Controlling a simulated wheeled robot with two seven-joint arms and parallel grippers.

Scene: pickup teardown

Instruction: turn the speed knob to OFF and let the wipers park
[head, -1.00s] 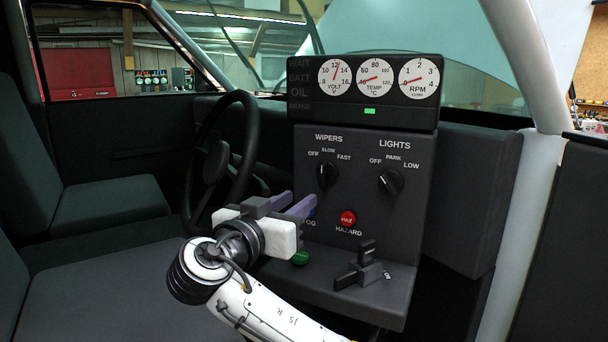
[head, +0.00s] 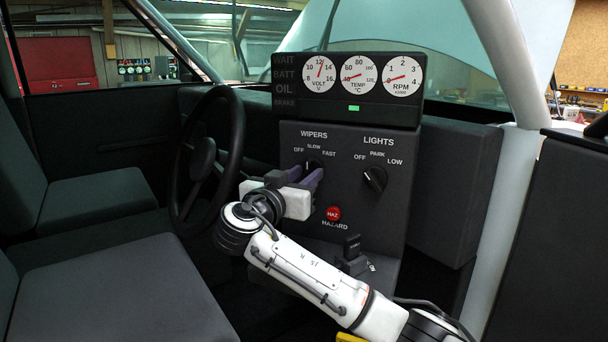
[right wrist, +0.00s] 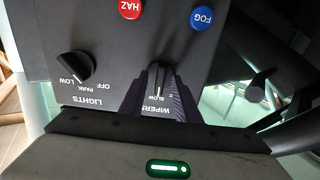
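The black WIPERS speed knob (head: 314,163) is on the dark panel under OFF, SLOW and FAST, partly hidden by my fingers in the head view. In the right wrist view the knob (right wrist: 160,75) appears upside down, its white mark pointing at SLOW. My right gripper (head: 310,174) is at the knob, its two purple-grey fingers one on each side of it. In the right wrist view the fingers (right wrist: 160,90) look open, with narrow gaps beside the knob. Thin dark wiper arms (head: 241,40) show through the windshield. My left gripper is not in view.
The LIGHTS knob (head: 375,179) is right of the fingers. The red HAZARD button (head: 333,213) is below, and the blue FOG button (right wrist: 202,18) is nearby. A lever (head: 352,252) stands on the ledge. The steering wheel (head: 207,160) is close on the left.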

